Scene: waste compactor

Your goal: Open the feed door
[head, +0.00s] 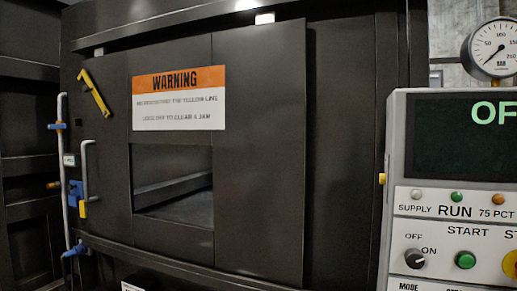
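The dark front of the compactor fills the middle of the head view. A dark flat panel, which looks like the feed door (258,160), stands upright under a top rail. Left of it, below an orange and white warning sign (179,98), is a rectangular opening or window (173,185) with a sloping bar and dark floor inside. I cannot tell how far the door is open. A yellow handle (95,93) sits at the upper left, and a grey lever with a yellow end (85,180) is lower left. Neither gripper is in view.
A grey control panel (450,190) with a dark screen, lamps and buttons stands close at the right. A pressure gauge (494,48) is above it. A vertical pipe with blue fittings (64,170) runs along the left side.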

